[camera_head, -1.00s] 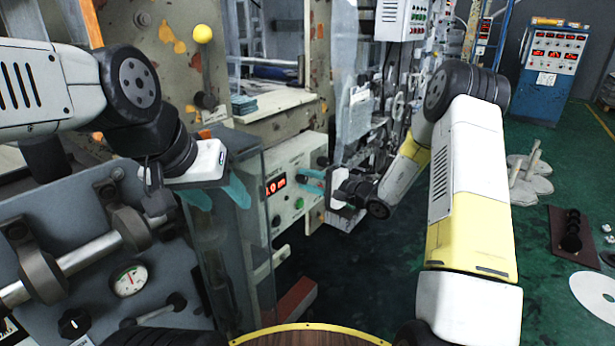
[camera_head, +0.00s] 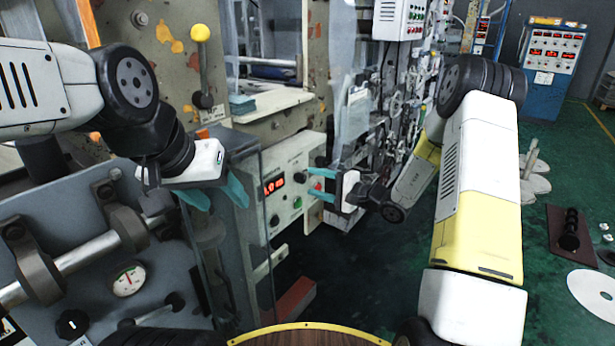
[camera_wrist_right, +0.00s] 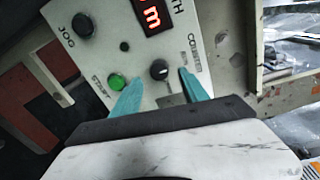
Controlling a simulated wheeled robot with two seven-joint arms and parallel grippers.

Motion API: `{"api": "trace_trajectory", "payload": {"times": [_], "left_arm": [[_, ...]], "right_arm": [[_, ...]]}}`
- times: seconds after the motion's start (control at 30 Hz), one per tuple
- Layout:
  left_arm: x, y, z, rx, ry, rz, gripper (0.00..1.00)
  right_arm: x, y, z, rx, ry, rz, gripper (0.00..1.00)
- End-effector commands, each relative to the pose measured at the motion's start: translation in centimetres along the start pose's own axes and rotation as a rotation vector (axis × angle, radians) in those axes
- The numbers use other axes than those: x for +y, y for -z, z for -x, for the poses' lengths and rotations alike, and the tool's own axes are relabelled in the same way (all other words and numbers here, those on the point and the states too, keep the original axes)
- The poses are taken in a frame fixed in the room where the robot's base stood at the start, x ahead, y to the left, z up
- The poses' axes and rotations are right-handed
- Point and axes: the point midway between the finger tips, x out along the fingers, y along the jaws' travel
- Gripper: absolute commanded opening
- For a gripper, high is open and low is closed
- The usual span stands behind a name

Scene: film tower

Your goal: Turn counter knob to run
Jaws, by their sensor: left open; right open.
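The counter knob (camera_wrist_right: 159,69) is a small black round knob on the cream control panel (camera_wrist_right: 100,48), beside a COUNTER label. It shows between my right gripper's two teal fingertips in the right wrist view, one on each side; I cannot tell whether they touch it. My right gripper (camera_head: 317,183) is open in front of the panel's right part in the head view, where I cannot make out the knob clearly. My left gripper (camera_head: 216,194) is open and empty, left of the panel, by a clear guard.
A green START button (camera_wrist_right: 116,82) is close to the left fingertip. A JOG knob (camera_wrist_right: 83,25) and a red display (camera_wrist_right: 152,16) are on the same panel. A yellow-topped lever (camera_head: 201,34) stands at left.

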Motion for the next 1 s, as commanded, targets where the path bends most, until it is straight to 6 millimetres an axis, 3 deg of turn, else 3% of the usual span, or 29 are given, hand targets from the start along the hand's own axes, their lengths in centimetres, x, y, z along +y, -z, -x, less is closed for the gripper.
{"api": "trace_trajectory", "payload": {"times": [0.1, 0.23, 0.67, 0.77, 0.83, 1.0], "left_arm": [[0.0, 0.0, 0.0, 0.000, 0.000, 0.000, 0.55], [0.0, 0.0, 0.0, 0.000, 0.000, 0.000, 0.55], [0.0, 0.0, 0.0, 0.000, 0.000, 0.000, 0.55], [0.0, 0.0, 0.0, 0.000, 0.000, 0.000, 0.55], [0.0, 0.0, 0.0, 0.000, 0.000, 0.000, 0.55], [0.0, 0.0, 0.0, 0.000, 0.000, 0.000, 0.55]], "right_arm": [[0.0, 0.1, 2.0, 0.003, -0.001, 0.000, 0.52], [0.0, 0.0, 3.3, 0.001, -0.001, 0.000, 0.52], [-0.3, -0.3, 3.7, -0.010, -0.005, 0.004, 0.52], [-1.8, -2.1, 3.8, -0.063, -0.026, 0.025, 0.52], [-3.4, -4.5, 4.0, -0.130, -0.064, 0.053, 0.52], [-7.1, -12.4, 6.4, -0.322, -0.235, 0.159, 0.52]]}}
